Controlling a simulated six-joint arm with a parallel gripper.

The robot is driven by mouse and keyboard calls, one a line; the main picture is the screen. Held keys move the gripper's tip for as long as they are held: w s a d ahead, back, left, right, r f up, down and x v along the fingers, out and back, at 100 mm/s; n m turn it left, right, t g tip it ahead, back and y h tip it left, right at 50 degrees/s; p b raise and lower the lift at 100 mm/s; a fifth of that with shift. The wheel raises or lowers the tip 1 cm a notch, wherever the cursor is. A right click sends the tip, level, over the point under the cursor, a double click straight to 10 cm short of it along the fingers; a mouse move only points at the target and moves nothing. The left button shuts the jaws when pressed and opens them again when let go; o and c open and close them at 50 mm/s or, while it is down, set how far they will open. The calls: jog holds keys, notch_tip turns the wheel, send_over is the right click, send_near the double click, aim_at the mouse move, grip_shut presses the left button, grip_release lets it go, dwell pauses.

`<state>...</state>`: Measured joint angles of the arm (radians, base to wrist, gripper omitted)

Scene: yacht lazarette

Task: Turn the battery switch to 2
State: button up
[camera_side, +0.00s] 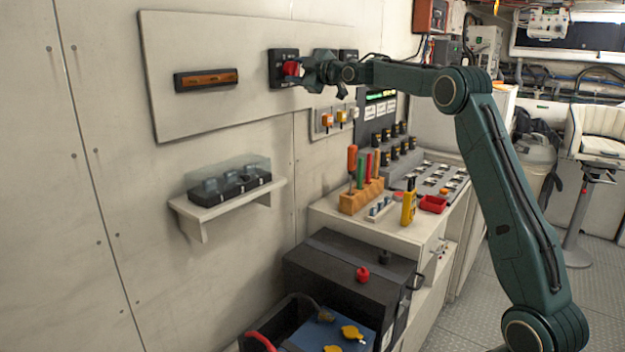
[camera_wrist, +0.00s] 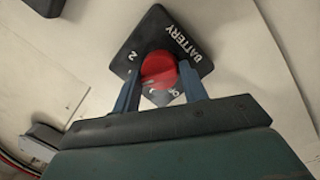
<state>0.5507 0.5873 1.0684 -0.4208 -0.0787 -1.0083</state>
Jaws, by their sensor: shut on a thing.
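The battery switch is a black square plate on the white wall panel, seen in the side view (camera_side: 279,54) and in the wrist view (camera_wrist: 152,30). Its red knob (camera_side: 290,69) stands out from the middle. In the wrist view the knob (camera_wrist: 158,66) sits between the fingers of my gripper (camera_wrist: 160,80), which is shut on it. The word BATTERY and a 2 show on the plate. Other marks beside the knob are partly covered by the fingers. I cannot tell which mark the knob points to. In the side view my gripper (camera_side: 304,70) reaches the switch from the right.
An orange-faced bar (camera_side: 206,79) is on the panel at left. Below are a shelf (camera_side: 205,206) with a clear-covered box, a tool block (camera_side: 354,200) and a dark battery box (camera_side: 340,262).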

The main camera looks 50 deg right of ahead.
jog(key=shift+m, duration=0.3)
jog(key=m, duration=0.3)
jog(key=shift+m+g, duration=0.3)
jog(key=shift+m, duration=0.1)
jog(key=shift+m+y, duration=0.4)
jog(key=shift+m, duration=1.6)
jog(key=shift+r, duration=0.1)
jog(key=o, duration=0.9)
jog(key=shift+o, duration=0.2)
jog(key=shift+s, duration=0.15)
jog(key=s+a+r, duration=0.1)
jog(key=s, duration=1.2)
jog(key=shift+s, duration=0.2)
